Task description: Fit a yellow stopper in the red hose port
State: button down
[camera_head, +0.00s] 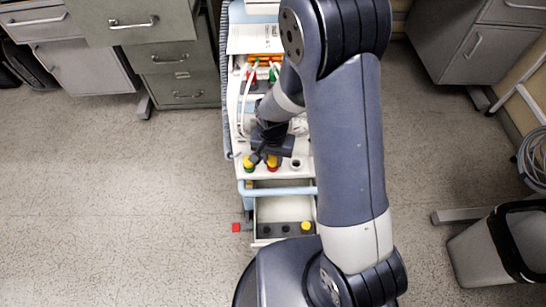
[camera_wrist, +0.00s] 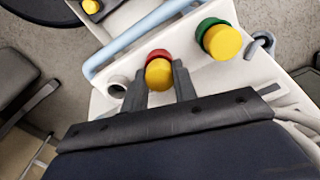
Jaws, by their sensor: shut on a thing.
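In the wrist view a yellow stopper (camera_wrist: 159,73) sits between the two fingers of my gripper (camera_wrist: 160,78), which is shut on it. The red hose port (camera_wrist: 158,54) shows right behind the stopper, and the two overlap in this view. I cannot tell how deep the stopper sits in the port. In the head view my gripper (camera_head: 267,151) is low over the cart top, with the yellow stopper (camera_head: 272,160) at the red port (camera_head: 272,168). A second yellow stopper (camera_wrist: 223,42) sits on the green port (camera_wrist: 205,28), to the right of the red one.
A white port (camera_wrist: 117,86) with a dark opening is left of the red one. A light blue rail (camera_wrist: 140,35) runs along the cart edge. An open drawer (camera_head: 283,209) below holds another yellow stopper (camera_head: 306,226). White hoses (camera_head: 243,105) lie farther back on the cart.

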jog(key=c, duration=1.1)
grip_release()
jog(key=shift+s+f, duration=0.2)
jog(key=shift+f, duration=0.3)
jog(key=shift+o, duration=0.2)
jog(key=shift+d, duration=0.15)
notch_tip(320, 180, up, 12)
jog(key=p, duration=0.2)
jog(key=shift+w+a+p, duration=0.15)
jog(key=shift+a+p, duration=0.15)
jog(key=shift+f, duration=0.2)
notch_tip(320, 180, down, 11)
jog(key=shift+w+d+r+b, duration=0.1)
jog(key=shift+d+r+b, duration=0.05)
jog(key=shift+b, duration=0.85)
